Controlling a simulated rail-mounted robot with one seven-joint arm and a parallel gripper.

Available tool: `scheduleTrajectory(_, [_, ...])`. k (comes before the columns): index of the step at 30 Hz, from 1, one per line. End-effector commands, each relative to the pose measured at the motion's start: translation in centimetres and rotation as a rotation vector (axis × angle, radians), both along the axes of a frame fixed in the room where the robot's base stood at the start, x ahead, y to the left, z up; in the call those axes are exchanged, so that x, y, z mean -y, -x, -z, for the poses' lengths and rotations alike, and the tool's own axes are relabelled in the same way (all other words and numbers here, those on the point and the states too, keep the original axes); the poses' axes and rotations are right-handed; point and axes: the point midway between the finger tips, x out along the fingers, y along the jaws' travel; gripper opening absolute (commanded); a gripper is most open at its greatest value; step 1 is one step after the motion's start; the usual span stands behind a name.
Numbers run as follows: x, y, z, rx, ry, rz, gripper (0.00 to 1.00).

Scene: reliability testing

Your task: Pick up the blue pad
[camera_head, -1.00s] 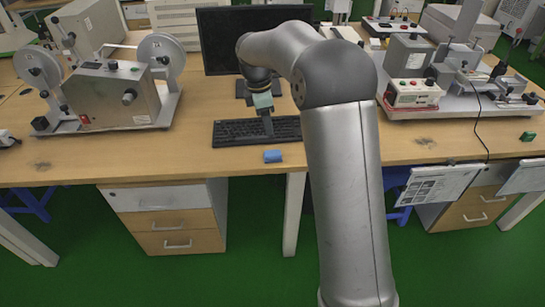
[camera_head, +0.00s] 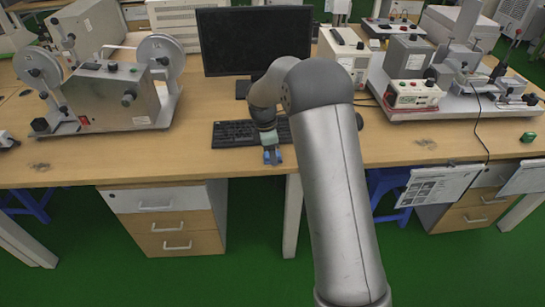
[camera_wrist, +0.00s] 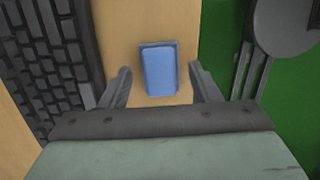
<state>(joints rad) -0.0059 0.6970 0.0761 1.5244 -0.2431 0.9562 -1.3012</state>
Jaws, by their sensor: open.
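The blue pad (camera_wrist: 159,72) lies flat on the wooden table near its front edge. In the wrist view it sits between and a little beyond the two fingertips of my gripper (camera_wrist: 158,82), with a gap on each side. My gripper is open and empty. In the head view my gripper (camera_head: 272,156) is right above the pad and mostly hides it; only bits of blue show around the fingers. The exact height above the pad is hard to tell.
A black keyboard (camera_head: 235,133) lies just behind the pad, close to my gripper. A monitor (camera_head: 253,40) stands at the back. A reel machine (camera_head: 112,98) is at left and test devices (camera_head: 415,95) at right. The table's front edge is close by.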

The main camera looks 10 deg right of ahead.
Motion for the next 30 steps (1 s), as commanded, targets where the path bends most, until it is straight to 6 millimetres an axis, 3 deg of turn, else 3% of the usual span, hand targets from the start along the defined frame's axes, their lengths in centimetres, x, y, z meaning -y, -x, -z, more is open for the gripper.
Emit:
scheduleTrajectory(5, [0.0, 0.0, 0.0, 0.001, 0.000, 0.000, 0.56])
scheduleTrajectory(11, [0.0, 0.0, 0.0, 0.002, 0.000, 0.000, 0.08])
scheduleTrajectory(23, [0.0, -0.1, -0.5, 0.003, -0.001, 0.001, 0.08])
scheduleTrajectory(30, [0.0, 0.1, -3.6, 0.005, -0.001, 0.001, 0.08])
